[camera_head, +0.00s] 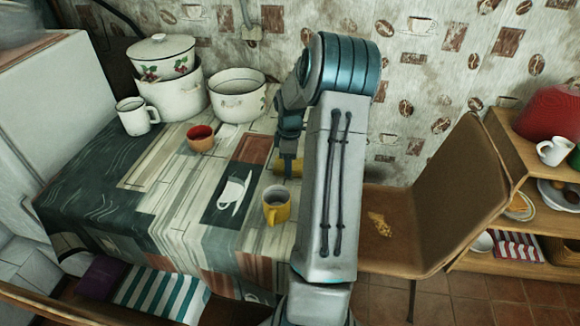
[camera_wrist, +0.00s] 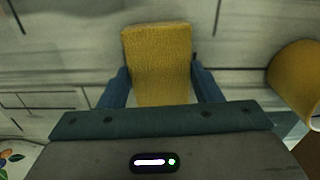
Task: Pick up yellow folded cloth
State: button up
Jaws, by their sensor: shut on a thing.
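The yellow folded cloth (camera_wrist: 158,62) is in the middle of the wrist view, between the two blue fingers of my gripper (camera_wrist: 160,88). The fingers press on its left and right sides. In the head view a little of the yellow cloth (camera_head: 296,167) shows at the table's right part, beside my gripper (camera_head: 287,165). My arm hides most of it there. I cannot tell whether the cloth touches the tabletop or is just above it.
A yellow mug (camera_head: 276,207) stands close by on the table (camera_head: 165,190). A red-brown cup (camera_head: 201,139), a white mug (camera_head: 135,116) and enamel pots (camera_head: 237,95) stand farther left and back. A brown chair (camera_head: 440,190) is at the right.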

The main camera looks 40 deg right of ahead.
jog(key=shift+r, duration=0.4)
notch_tip(320, 180, up, 4)
jog(key=shift+d+f, duration=0.1)
jog(key=shift+f, duration=0.05)
jog(key=s+d+r, duration=0.4)
jog(key=s+r, duration=0.2)
jog(key=s, duration=0.4)
jog(key=shift+s+d+r, duration=0.25)
jog(key=shift+s+d, duration=0.1)
jog(key=o, duration=0.3)
jog(key=shift+c, duration=1.1)
